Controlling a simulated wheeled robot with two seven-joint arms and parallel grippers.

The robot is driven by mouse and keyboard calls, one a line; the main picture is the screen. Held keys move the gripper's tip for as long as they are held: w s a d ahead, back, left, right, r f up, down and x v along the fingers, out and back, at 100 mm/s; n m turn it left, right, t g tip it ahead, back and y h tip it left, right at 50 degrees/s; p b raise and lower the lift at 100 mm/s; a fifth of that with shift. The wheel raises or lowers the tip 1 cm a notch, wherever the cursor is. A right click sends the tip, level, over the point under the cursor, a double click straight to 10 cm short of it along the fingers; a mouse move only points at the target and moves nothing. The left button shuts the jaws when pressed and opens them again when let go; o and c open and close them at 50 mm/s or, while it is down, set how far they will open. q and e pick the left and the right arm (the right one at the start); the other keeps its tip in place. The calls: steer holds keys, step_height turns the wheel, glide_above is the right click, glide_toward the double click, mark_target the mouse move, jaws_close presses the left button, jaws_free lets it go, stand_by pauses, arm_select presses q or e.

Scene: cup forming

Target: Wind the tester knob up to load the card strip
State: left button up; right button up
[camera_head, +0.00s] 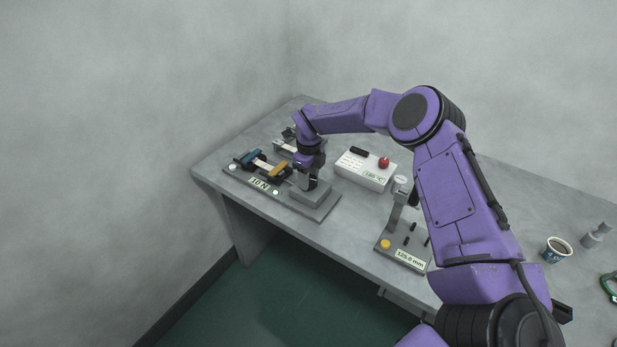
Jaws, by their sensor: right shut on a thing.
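The tester (322,209) is a dark grey plate at the left end of the bench. It carries a blue clamp (250,156) and a yellow-brown clamp (280,173), with a pale card strip (263,166) between them. Its display (259,184) seems to read 10 N. My right gripper (307,184) points down over the grey block at the tester's right end and is shut on the tester knob. The knob is mostly hidden by the gripper, so its turn angle cannot be told. My left gripper is not in view.
A white box (365,170) with a red knob (384,162) stands right of the tester. A gauge stand (405,243) reading about 125.0 mm is nearer. A paper cup (556,250) stands at the right. My right arm spans above the bench.

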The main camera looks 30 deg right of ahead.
mark_target(310, 178)
steer(key=m+b, duration=0.3)
steer(key=shift+w+f, duration=0.1)
steer(key=shift+f, duration=0.05)
steer(key=shift+d+r+m+b, duration=0.1)
steer(key=shift+r+m+b, duration=0.1)
steer(key=shift+m+b, duration=1.05)
steer(key=shift+m, duration=0.25)
steer(key=o, duration=1.1)
steer(key=shift+c, duration=0.2)
step_height(310, 178, up, 11)
steer(key=b, duration=0.1)
steer(key=shift+f, duration=0.2)
